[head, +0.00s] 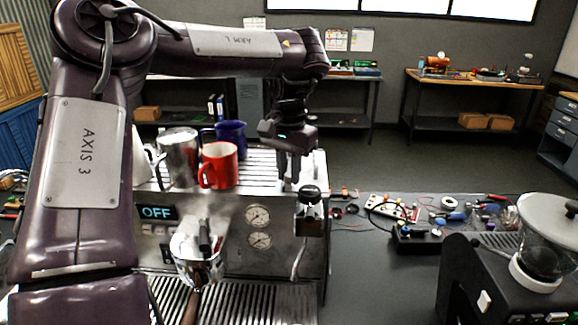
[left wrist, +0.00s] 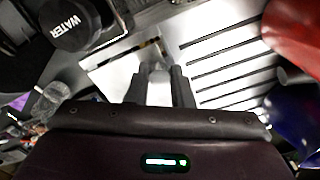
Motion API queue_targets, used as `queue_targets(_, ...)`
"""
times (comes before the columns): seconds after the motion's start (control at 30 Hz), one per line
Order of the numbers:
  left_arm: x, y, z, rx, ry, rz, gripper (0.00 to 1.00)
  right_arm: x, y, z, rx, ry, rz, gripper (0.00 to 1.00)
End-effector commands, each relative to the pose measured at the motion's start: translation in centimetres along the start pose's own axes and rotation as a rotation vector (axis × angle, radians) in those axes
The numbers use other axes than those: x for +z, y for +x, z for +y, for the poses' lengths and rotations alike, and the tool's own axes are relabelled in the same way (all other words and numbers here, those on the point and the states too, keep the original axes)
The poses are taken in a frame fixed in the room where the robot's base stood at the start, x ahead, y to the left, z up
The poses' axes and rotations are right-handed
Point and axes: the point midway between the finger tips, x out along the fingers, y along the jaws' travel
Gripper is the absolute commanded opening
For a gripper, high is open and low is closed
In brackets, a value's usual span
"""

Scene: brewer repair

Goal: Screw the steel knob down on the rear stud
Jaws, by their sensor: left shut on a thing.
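My left gripper (head: 289,178) reaches down onto the right end of the top of the espresso machine (head: 222,226). In the left wrist view its two dark fingers (left wrist: 159,92) are closed on the pale steel knob (left wrist: 158,88), which shows between them. In the head view the fingers hide the knob. The rear stud cannot be made out in either view. Whether the knob sits on a stud cannot be told. My right gripper is in neither view.
A black knob marked WATER (left wrist: 78,26) is close by. Loose parts and a grinder (head: 500,275) are on the bench at right.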

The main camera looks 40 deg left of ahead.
Motion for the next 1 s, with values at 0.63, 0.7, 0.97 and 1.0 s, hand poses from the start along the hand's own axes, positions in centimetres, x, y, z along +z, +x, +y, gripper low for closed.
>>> queue_targets(0.63,0.1,0.0,-0.1,0.002,0.373,-0.006,0.0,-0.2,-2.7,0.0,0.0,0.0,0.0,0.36)
queue_targets(0.7,0.1,0.1,-0.1,0.001,0.394,-0.005,0.0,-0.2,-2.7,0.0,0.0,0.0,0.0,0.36)
queue_targets(0.97,0.0,0.1,-0.1,0.001,0.401,-0.003,0.0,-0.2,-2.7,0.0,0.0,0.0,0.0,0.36)
queue_targets(1.0,0.0,0.0,-0.1,0.001,0.412,-0.003,0.0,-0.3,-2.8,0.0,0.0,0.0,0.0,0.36)
